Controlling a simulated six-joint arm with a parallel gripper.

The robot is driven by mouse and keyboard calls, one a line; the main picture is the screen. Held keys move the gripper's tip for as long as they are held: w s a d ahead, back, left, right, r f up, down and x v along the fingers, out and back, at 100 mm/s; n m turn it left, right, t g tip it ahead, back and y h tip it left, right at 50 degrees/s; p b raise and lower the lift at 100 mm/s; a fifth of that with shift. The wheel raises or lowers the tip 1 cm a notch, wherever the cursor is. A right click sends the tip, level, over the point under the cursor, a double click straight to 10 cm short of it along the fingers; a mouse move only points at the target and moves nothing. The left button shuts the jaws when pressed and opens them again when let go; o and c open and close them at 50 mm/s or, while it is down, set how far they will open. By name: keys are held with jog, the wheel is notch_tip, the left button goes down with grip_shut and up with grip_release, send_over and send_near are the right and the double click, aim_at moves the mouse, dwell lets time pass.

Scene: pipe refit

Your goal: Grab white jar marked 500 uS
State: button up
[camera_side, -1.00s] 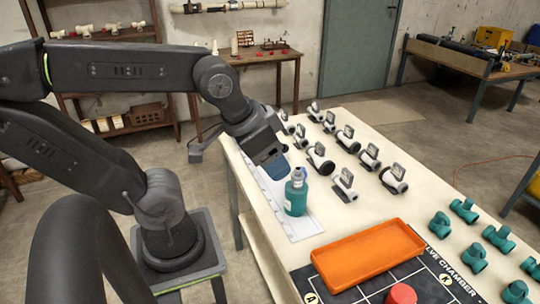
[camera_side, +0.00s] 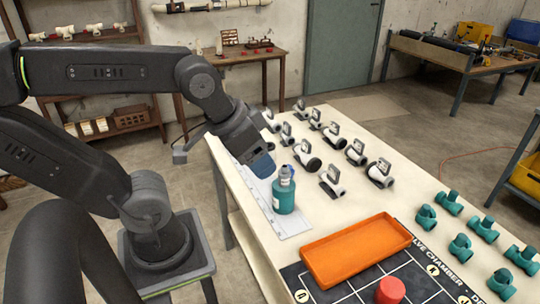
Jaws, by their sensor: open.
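No white jar marked 500 uS can be made out in the side view. A teal bottle (camera_side: 284,194) with a greyish neck and cap stands upright on the white strip along the table's left edge. No marking on it is readable. My gripper (camera_side: 264,168), with blue at its end, hangs just left of and above the bottle's cap. It points down and seems to hold nothing. Its fingertips are too small to make out, and whether it touches the bottle cannot be told. A small blue and white thing (camera_side: 290,169) shows partly behind the bottle's cap.
Several white and grey valve fittings (camera_side: 332,180) stand in rows right of the bottle. Several teal fittings (camera_side: 460,247) stand at right. The tabletop between is free.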

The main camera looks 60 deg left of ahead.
jog(key=shift+o, duration=0.4)
jog(key=shift+o, duration=0.8)
jog(key=w+a+n+g+y, duration=0.2)
jog(key=w+a+n, duration=0.55)
jog(key=w, duration=0.25)
jog(key=n+g+y, duration=0.2)
jog(key=n+g, duration=0.2)
jog(key=n, duration=0.8)
send_over(268, 150)
jog(key=w+d, duration=0.2)
jog(key=d, duration=0.1)
notch_tip(268, 150, down, 15)
jog(key=shift+m, duration=0.25)
jog(key=x, duration=0.8)
jog(key=shift+a, duration=0.35)
jog(key=shift+y, duration=0.3)
jog(key=shift+x, duration=3.05)
